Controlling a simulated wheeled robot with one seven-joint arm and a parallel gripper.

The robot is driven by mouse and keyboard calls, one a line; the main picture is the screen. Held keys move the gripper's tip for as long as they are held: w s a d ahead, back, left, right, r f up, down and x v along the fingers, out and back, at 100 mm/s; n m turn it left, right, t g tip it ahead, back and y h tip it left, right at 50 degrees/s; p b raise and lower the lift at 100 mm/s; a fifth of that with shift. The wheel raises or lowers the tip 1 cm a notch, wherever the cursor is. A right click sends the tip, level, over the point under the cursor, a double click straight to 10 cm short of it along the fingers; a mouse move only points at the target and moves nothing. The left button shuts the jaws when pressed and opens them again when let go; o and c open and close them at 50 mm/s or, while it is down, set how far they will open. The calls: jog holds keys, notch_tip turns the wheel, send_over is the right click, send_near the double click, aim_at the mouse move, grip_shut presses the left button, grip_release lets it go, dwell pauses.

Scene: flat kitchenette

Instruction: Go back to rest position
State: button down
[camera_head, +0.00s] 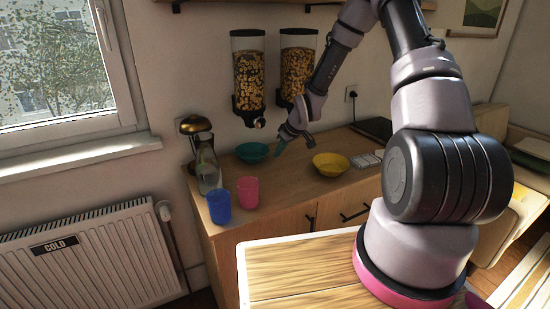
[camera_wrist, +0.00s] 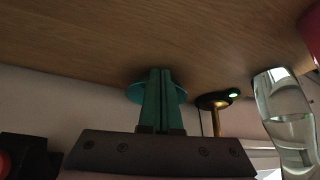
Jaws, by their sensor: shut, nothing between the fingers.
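My gripper (camera_head: 280,147) is over the wooden counter, to the right of the teal bowl (camera_head: 252,152) and left of the yellow bowl (camera_head: 330,164). Its green fingers (camera_wrist: 160,75) are pressed together in the wrist view, with nothing between them. The teal bowl (camera_wrist: 133,92) is partly hidden behind the fingers there. My arm reaches from the right side of the head view, bending high and then down to the counter.
A glass bottle (camera_head: 208,168), a blue cup (camera_head: 219,206) and a pink cup (camera_head: 248,192) stand at the counter's left end. Two cereal dispensers (camera_head: 248,72) (camera_head: 297,66) hang on the wall close to my forearm. A radiator (camera_head: 95,258) is below the window.

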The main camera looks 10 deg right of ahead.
jog(key=s+d+r+m+h, duration=0.15)
jog(key=s+r, duration=0.25)
jog(key=r, duration=0.5)
jog(key=s+d+r+m+h, duration=0.1)
jog(key=s+d+r+m, duration=0.2)
jog(key=r, duration=0.5)
jog(key=s+d+r+h, duration=0.1)
jog(key=s+d+r, duration=0.3)
jog(key=r, duration=0.5)
jog(key=s+r+m+t+y, duration=0.1)
jog(key=s+r+m, duration=0.2)
jog(key=s+r, duration=0.3)
jog(key=s+r+m+t+y, duration=0.1)
jog(key=s+r+m, duration=0.3)
jog(key=s, duration=1.1)
notch_tip(320, 180, up, 3)
jog(key=shift+s+a+r, duration=0.15)
jog(key=shift+s+a, duration=0.25)
jog(key=shift+a, duration=0.05)
